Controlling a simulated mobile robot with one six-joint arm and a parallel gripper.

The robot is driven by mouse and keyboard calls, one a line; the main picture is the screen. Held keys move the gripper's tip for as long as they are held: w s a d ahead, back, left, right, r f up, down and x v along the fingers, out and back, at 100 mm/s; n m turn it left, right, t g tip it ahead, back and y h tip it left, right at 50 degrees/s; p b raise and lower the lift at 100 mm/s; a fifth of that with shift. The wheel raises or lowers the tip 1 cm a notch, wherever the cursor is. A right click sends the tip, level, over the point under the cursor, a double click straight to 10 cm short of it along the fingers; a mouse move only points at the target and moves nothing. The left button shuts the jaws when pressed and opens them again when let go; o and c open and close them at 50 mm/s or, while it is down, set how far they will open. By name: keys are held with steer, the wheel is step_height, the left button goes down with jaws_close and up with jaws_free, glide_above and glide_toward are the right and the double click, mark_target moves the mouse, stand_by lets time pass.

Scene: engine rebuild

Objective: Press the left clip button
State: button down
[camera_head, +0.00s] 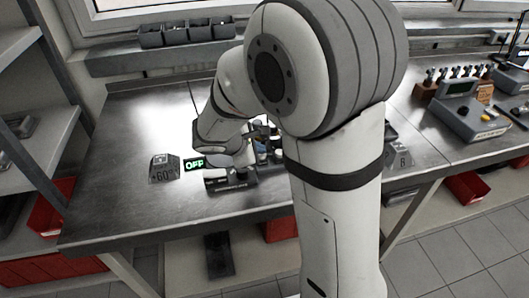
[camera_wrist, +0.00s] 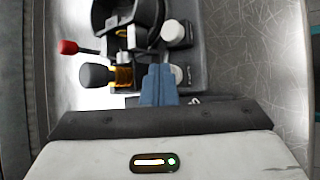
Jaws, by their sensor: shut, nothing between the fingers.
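In the wrist view a dark fixture (camera_wrist: 205,62) lies under my gripper (camera_wrist: 160,72), with a black ring-shaped clamp (camera_wrist: 112,15) on it. Two round pale button-like caps show: an upper cap (camera_wrist: 173,31) and a lower cap (camera_wrist: 177,75). The lower cap is partly hidden by the blue fingers. I cannot tell which cap is the left clip button. My gripper is shut and empty, its tips close beside the lower cap; contact cannot be told. In the head view my arm hides the gripper and much of the fixture (camera_head: 232,186).
A red-tipped lever (camera_wrist: 70,47) and a black-and-amber knob (camera_wrist: 95,76) stick out left of the fixture. A +60° block (camera_head: 163,169) and a green OFF display (camera_head: 195,163) stand left of it. The bench (camera_head: 120,130) is clear at left. A grey device (camera_head: 468,118) stands at right.

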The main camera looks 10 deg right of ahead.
steer(key=shift+r+p, duration=0.5)
steer(key=shift+r, duration=0.35)
steer(key=shift+r+p, duration=1.9)
steer(key=shift+r, duration=0.7)
steer(key=shift+f, duration=0.1)
steer(key=s+d+r+m+g+y, duration=0.1)
steer(key=s+r+m+y, duration=0.1)
steer(key=s+m, duration=0.6)
steer(key=s+d+r+m+g+y, duration=0.1)
steer(key=s+r+m+y, duration=0.2)
steer(key=s, duration=1)
steer(key=m+y, duration=0.2)
steer(key=m, duration=0.3)
steer(key=shift+r, duration=0.25)
